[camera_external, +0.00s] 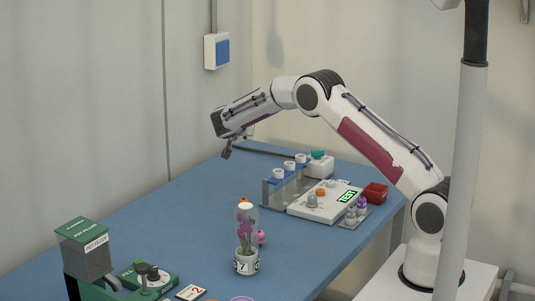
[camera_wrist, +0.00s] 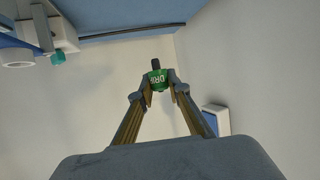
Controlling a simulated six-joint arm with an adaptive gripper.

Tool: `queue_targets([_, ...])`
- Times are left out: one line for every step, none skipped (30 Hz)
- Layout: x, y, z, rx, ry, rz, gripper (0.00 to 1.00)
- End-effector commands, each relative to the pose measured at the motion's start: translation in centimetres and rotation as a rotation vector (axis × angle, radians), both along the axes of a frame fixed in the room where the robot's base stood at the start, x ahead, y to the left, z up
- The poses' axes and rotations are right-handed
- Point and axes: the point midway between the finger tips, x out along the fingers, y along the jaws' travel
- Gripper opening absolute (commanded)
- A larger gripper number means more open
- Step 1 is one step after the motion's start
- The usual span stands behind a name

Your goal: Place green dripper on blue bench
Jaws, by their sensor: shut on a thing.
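The green dripper (camera_wrist: 158,80), with white lettering and a dark tip, is between my gripper's fingertips in the wrist view. My gripper (camera_wrist: 158,86) is shut on it. In the external view my gripper (camera_external: 228,150) is raised above the far left part of the blue bench (camera_external: 170,215); the dripper is too small to make out clearly there. The bench also shows along the top of the wrist view (camera_wrist: 110,14).
A rack with white-capped tubes (camera_external: 280,190), a scale with a green display (camera_external: 325,203) and a red tray (camera_external: 375,192) stand at the right. A clear orchid tube (camera_external: 247,240) and a green pot filler (camera_external: 85,250) stand in front. The bench's left middle is clear.

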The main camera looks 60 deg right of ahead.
Motion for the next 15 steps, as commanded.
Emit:
queue_targets([-0.6,-0.3,-0.6,0.0,0.001,-0.033,0.06])
queue_targets([-1.1,-0.5,-0.9,0.001,0.001,-0.054,0.06])
queue_targets([-1.6,-0.6,-1.2,0.001,0.002,-0.079,0.06])
queue_targets([-2.0,-0.8,-1.4,0.0,0.002,-0.097,0.06])
queue_targets([-2.4,-0.8,-1.7,0.0,0.001,-0.113,0.06])
queue_targets([-3.0,-0.9,-2.0,0.0,0.001,-0.138,0.06])
queue_targets([-3.5,-0.9,-2.4,0.001,0.002,-0.153,0.06])
queue_targets([-4.0,-0.9,-2.7,0.0,0.002,-0.167,0.06])
queue_targets([-4.4,-0.9,-3.0,0.0,0.002,-0.175,0.06])
queue_targets([-4.6,-0.9,-3.2,-0.001,0.001,-0.177,0.06])
queue_targets([-4.8,-0.9,-3.3,0.0,0.0,-0.178,0.06])
queue_targets([-4.9,-0.9,-3.4,-0.002,0.001,-0.175,0.06])
queue_targets([-5.0,-0.9,-3.4,-0.001,0.0,-0.173,0.06])
queue_targets([-5.0,-0.9,-3.4,-0.001,-0.001,-0.169,0.06])
queue_targets([-5.1,-0.9,-3.4,0.0,-0.001,-0.164,0.06])
